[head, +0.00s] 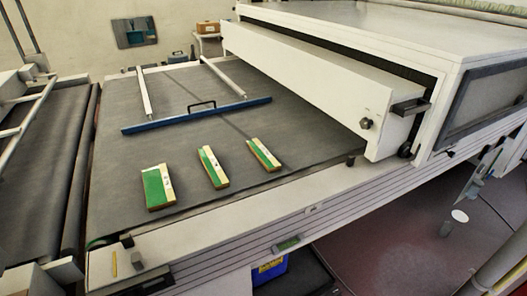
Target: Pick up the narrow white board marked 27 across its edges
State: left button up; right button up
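Three small boards lie apart in a row on the dark belt in the head view. The left board (157,187) is the widest, with a large green face and a pale strip. The middle board (212,167) and the right board (264,154) are narrower, each part green and part cream-white, with brown edges. Small dark marks show on their pale parts, but they are too small to read, so I cannot tell which is marked 27. No all-white board is visible. Neither of my grippers can be made out in this view.
A blue bar (197,115) with a black handle crosses the belt (130,150) behind the boards. The white tunnel housing (300,82) stands to the right. A pale rail (230,222) runs along the front. The belt around the boards is clear.

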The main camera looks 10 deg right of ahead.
aim_at(216, 176)
jog(key=i+l, duration=0.1)
jog(key=l, duration=1.05)
jog(key=i+l, duration=0.15)
jog(key=l, duration=0.45)
